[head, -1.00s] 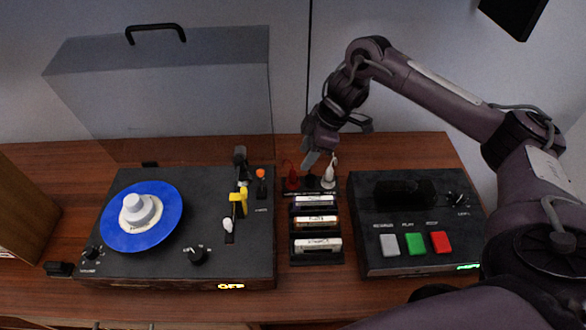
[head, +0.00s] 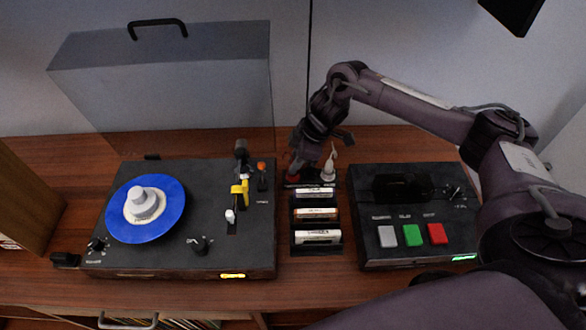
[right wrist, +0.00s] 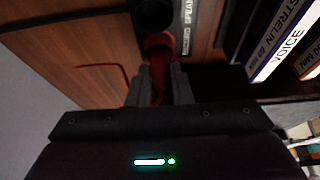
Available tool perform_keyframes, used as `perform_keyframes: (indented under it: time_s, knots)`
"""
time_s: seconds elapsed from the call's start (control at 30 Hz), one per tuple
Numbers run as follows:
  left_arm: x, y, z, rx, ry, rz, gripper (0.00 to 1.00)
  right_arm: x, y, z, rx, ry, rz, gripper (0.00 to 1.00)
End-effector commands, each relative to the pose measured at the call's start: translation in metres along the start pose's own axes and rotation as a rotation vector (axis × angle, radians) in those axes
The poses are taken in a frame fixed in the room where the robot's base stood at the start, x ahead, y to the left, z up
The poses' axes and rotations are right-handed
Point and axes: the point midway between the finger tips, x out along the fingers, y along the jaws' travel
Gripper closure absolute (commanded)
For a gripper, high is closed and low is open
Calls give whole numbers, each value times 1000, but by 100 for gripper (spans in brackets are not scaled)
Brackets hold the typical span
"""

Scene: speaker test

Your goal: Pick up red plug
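The red plug (right wrist: 158,46) stands in the plug holder behind the cartridges. In the right wrist view it lies between the two fingers of my right gripper (right wrist: 160,80), which are close together with red filling the gap. In the head view my right gripper (head: 300,160) is over the red plug (head: 292,178) and hides most of it. The plug looks still seated in its holder. My left gripper is in neither view.
A white plug (head: 328,172) stands just right of the red one. Several labelled cartridges (head: 317,214) lie in front. A turntable (head: 130,262) with an open clear lid (head: 170,80) stands left, and a black button box (head: 400,257) stands right.

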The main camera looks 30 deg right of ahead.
Motion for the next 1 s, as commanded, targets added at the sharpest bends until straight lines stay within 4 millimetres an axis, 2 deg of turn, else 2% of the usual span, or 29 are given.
perform_keyframes:
  time_s: [0.03, 0.13, 0.47, 0.57, 0.83, 0.9, 1.0]
  knots:
    - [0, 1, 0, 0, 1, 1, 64, 0, 0, 0, 0, 0, 0, 88]
    - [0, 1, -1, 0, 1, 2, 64, 0, 0, 0, 0, 0, 0, 100]
    - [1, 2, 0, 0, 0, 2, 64, -6, 1, -3, 0, 2, 2, 100]
    - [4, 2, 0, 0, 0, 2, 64, -19, 1, -8, -2, 3, 4, 100]
    - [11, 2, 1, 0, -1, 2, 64, -69, 1, -29, -2, 3, 4, 100]
    - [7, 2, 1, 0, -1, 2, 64, -81, 1, -34, -3, 1, 3, 100]
    - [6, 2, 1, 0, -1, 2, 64, -90, 1, -37, -1, 0, 3, 100]
